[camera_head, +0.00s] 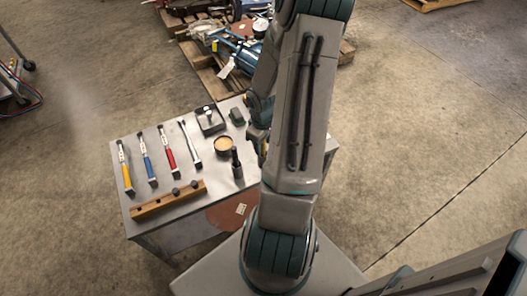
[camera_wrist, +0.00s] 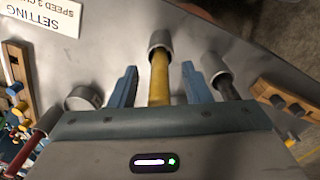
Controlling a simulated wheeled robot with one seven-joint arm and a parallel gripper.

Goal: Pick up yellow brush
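In the wrist view, a yellow brush (camera_wrist: 159,80) with a round grey metal end lies between the two blue fingers of my gripper (camera_wrist: 157,86). The fingers are apart, with a gap visible on each side of the yellow handle. In the head view my arm covers most of my gripper and this brush at the table's right side; only a small yellow bit (camera_head: 264,148) shows there. A yellow-handled tool (camera_head: 126,172) also lies at the left end of the table (camera_head: 182,223).
In the wrist view, a dark-handled tool with a grey end (camera_wrist: 216,68) is close right of my gripper. A round metal piece (camera_wrist: 83,97) and a red-handled tool (camera_wrist: 40,130) are left. In the head view, a wooden bar (camera_head: 165,201) lies along the table's front.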

